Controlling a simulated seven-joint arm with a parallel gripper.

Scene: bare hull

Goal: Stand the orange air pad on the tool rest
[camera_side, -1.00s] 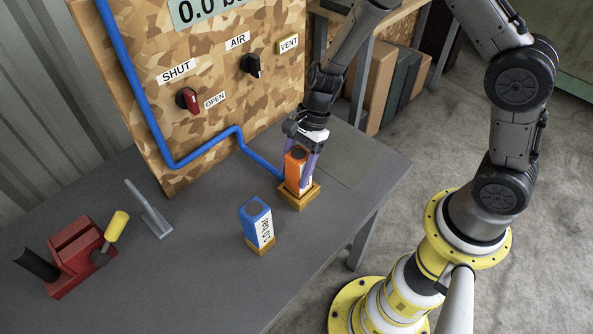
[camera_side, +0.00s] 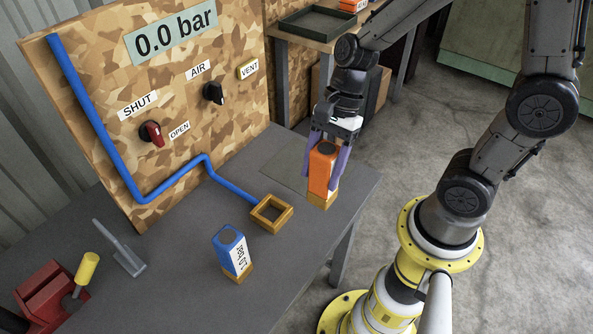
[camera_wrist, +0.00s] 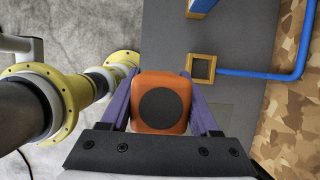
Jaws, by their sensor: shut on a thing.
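The orange air pad (camera_side: 322,170) is upright, with a dark round top and a tan lower end. My gripper (camera_side: 328,150) is shut on it, purple fingers on its two sides, and appears to hold it above the bench. In the wrist view the pad (camera_wrist: 160,102) sits between the fingers. An empty square wooden socket (camera_side: 270,213) stands on the bench to its left, at the end of the blue pipe. A flat grey-green patch (camera_side: 278,172) lies on the bench behind; I cannot tell whether it is the tool rest.
A blue pad (camera_side: 232,252) with a white label stands on the bench (camera_side: 180,280). A red vise (camera_side: 52,290) and a grey tool (camera_side: 122,250) are at left. The panel (camera_side: 110,90) shows 0.0 bar. A back table holds a green tray (camera_side: 318,20).

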